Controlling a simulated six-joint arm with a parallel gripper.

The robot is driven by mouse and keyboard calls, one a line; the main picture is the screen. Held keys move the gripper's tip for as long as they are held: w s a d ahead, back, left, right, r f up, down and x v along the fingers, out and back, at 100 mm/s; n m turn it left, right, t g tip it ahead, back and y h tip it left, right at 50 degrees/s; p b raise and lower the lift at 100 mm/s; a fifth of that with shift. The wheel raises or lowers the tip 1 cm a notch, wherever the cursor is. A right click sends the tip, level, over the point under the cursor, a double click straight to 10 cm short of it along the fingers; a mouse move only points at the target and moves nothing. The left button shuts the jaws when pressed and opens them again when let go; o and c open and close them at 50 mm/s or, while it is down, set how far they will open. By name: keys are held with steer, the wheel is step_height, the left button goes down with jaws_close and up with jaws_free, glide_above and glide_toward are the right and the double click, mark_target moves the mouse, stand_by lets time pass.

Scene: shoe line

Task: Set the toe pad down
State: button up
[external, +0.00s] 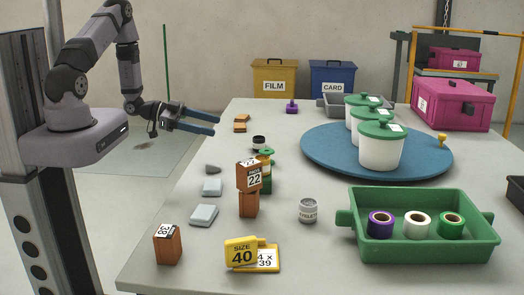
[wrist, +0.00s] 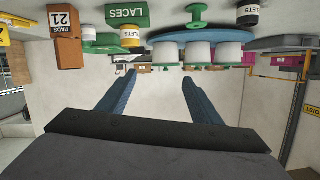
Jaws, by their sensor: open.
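Two pale grey-blue pads (external: 204,215) (external: 212,187) lie flat near the table's left edge. A smaller, darker grey wedge-like piece (external: 213,169) lies just behind them. No label shows which of these is the toe pad. All lie apart from my gripper, nearer the camera.
Stacked brown blocks (external: 249,176), yellow size tags (external: 241,252) and an eyelets tin (external: 308,210) stand nearby. A green tray (external: 428,247) holds coloured rolls. White tubs (external: 380,152) stand on a blue turntable (external: 320,160). Bare table lies around the pads.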

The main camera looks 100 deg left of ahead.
mark_target(209, 162)
steer(key=s+f+n+g, duration=0.1)
steer(key=s+f+g, duration=0.1)
steer(key=f, duration=0.1)
steer(key=s+a+f+n+g, duration=0.1)
steer(key=s+f+g, duration=0.1)
steer(key=f, duration=0.1)
steer(key=s+f+n+g+y+b, duration=0.1)
steer(key=s+f+g, duration=0.1)
steer(key=f, duration=0.1)
steer(key=shift+s+a+n, duration=0.2)
steer(key=shift+s+n, duration=0.05)
steer(key=shift+n, duration=0.15)
steer(key=shift+x, duration=3.75)
steer(key=shift+s+a+f, duration=0.1)
steer(key=shift+s, duration=0.05)
steer(key=c, duration=1.2)
steer(key=shift+r, duration=0.2)
step_height(209, 162, up, 10)
steer(key=shift+f+p, duration=0.15)
steer(key=shift+p, duration=0.6)
